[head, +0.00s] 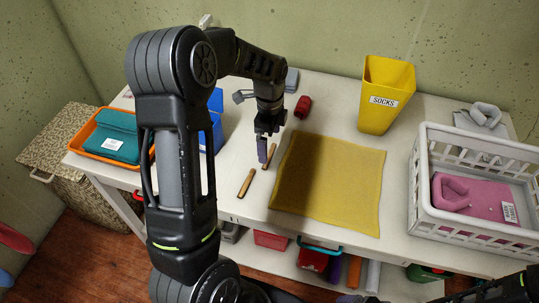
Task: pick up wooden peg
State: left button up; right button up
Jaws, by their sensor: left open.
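Two wooden pegs lie on the white table. One wooden peg (246,183) lies clear of everything, left of the yellow cloth. The other wooden peg (272,152) lies at the cloth's left edge, partly hidden by my left gripper (266,151). My left gripper points down with its fingers open, right at this second peg. I cannot tell whether the fingers touch it or are around it. Part of my right arm shows in the bottom right corner; its gripper is out of view.
The yellow cloth (330,190) lies mid-table. A yellow bin labelled SOCKS (386,97) and a red object (303,107) stand behind. A white basket (424,190) stands right; an orange tray (92,149) and blue container (217,132) are left. The lower shelf holds several items.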

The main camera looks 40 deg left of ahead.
aim_at(269, 155)
pick_arm(q)
jog(key=shift+f, duration=0.3)
notch_tip(269, 155, down, 4)
jog(key=shift+r+p, duration=0.2)
jog(key=shift+p, duration=0.65)
jog(key=shift+f, duration=0.5)
jog(key=shift+c, duration=0.3)
jog(key=c, duration=0.9)
jog(key=shift+r, duration=0.1)
